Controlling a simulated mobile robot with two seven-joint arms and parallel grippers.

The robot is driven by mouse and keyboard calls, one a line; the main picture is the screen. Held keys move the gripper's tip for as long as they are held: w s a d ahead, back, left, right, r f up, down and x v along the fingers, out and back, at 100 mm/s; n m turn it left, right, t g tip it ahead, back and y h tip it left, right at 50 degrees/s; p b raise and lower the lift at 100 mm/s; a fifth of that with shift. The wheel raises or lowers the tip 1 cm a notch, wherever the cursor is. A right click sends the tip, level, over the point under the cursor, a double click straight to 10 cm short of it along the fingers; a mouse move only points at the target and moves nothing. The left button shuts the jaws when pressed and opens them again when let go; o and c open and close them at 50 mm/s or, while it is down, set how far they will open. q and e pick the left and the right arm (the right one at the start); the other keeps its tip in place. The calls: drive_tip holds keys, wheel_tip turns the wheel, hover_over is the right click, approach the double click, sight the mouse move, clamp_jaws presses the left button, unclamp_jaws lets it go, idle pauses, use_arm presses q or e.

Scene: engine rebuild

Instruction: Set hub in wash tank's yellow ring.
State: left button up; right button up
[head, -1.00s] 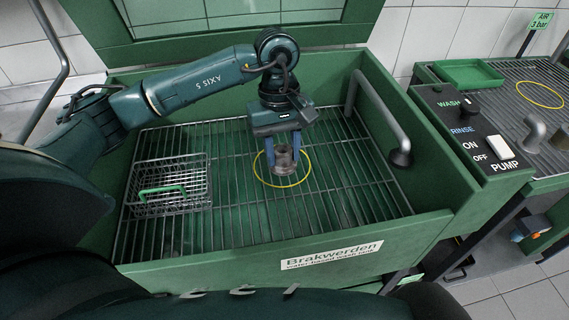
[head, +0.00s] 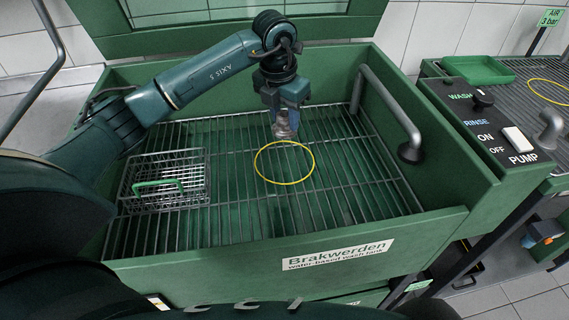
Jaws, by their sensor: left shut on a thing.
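My left gripper (head: 285,112) reaches in from the left over the wash tank (head: 448,226). It is shut on the hub (head: 285,128), a small grey-brown metal piece, and its fingers hide part of it. The hub shows just behind the far edge of the yellow ring (head: 257,170); its height above the grate is hard to tell. The yellow ring marks the tank's grate and its inside is empty. My right gripper is not in view.
A wire basket (head: 190,190) with a green handle stands on the grate at left. A grey bent pipe (head: 388,108) rises at the tank's right side. A control panel (head: 484,125) is farther right, beside another grate with a green tray (head: 478,70). Grate around the ring is clear.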

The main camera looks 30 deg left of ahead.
use_arm(q)
drive_tip(key=shift+w+a+f, duration=0.1)
drive_tip(key=shift+f, duration=0.15)
drive_tip(key=shift+n, duration=0.3)
wheel_tip(320, 180, down, 10)
drive_tip(key=shift+r, duration=0.2)
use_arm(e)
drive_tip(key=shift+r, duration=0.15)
use_arm(q)
drive_tip(key=shift+b, duration=0.3)
drive_tip(key=shift+f, duration=0.2)
drive_tip(key=o, duration=1.2)
drive_tip(key=shift+c, duration=0.2)
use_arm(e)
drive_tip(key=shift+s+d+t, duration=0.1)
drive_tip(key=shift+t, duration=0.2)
use_arm(q)
drive_tip(key=shift+r, duration=0.1)
